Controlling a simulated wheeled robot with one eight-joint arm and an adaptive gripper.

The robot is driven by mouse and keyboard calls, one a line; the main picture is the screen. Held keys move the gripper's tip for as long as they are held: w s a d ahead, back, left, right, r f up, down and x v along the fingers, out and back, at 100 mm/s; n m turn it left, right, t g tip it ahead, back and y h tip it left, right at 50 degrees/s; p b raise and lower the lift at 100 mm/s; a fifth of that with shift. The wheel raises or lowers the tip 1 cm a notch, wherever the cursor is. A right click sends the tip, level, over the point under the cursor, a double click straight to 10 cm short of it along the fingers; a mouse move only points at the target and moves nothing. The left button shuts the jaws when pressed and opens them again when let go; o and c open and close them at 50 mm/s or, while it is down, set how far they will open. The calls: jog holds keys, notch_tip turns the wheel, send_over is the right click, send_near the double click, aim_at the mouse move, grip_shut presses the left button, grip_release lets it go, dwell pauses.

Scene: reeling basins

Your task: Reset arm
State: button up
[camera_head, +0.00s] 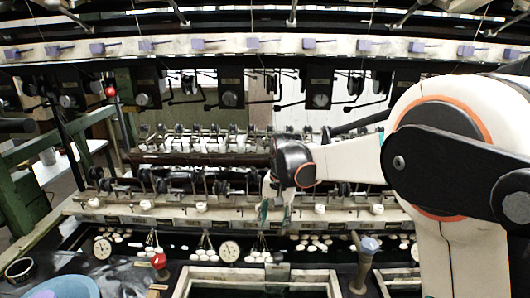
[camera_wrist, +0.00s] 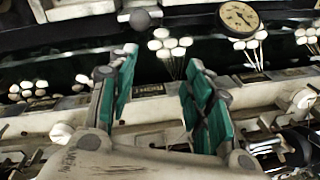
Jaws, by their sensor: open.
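My gripper (camera_wrist: 158,95) has two fingers with green pads, and they stand apart with nothing between them in the wrist view. In the head view my gripper (camera_head: 274,214) hangs over the pale front rail of the reeling machine (camera_head: 235,215), near the middle. My white arm with orange rings reaches in from the right. Whether the fingers touch the rail cannot be told. Clusters of white cocoons (camera_head: 205,254) lie on the dark basin area below, and cocoons (camera_wrist: 168,43) also show beyond the fingers in the wrist view.
Round dials (camera_head: 229,251) stand among the cocoons. A grey-topped post (camera_head: 365,262) rises at the front right. A blue bowl (camera_head: 65,287) sits at the lower left. A green frame (camera_head: 30,185) stands at the left. Rows of reels and rods fill the space behind my gripper.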

jog(key=s+d+r+n+t, duration=0.1)
jog(key=s+d+r+t, duration=0.1)
jog(key=s+d+r, duration=0.45)
jog(key=s+d+r+n+t, duration=0.1)
jog(key=s+d+r, duration=0.3)
jog(key=s, duration=0.5)
jog(key=s+d+f+n+t, duration=0.1)
jog(key=s+d, duration=0.2)
jog(key=s, duration=0.4)
jog(key=s+d+f+n+t+h, duration=0.1)
jog(key=s+d+f+t, duration=0.1)
jog(key=s, duration=0.5)
jog(key=shift+s+d+f, duration=0.25)
jog(key=shift+s+d, duration=0.1)
jog(key=shift+d, duration=0.3)
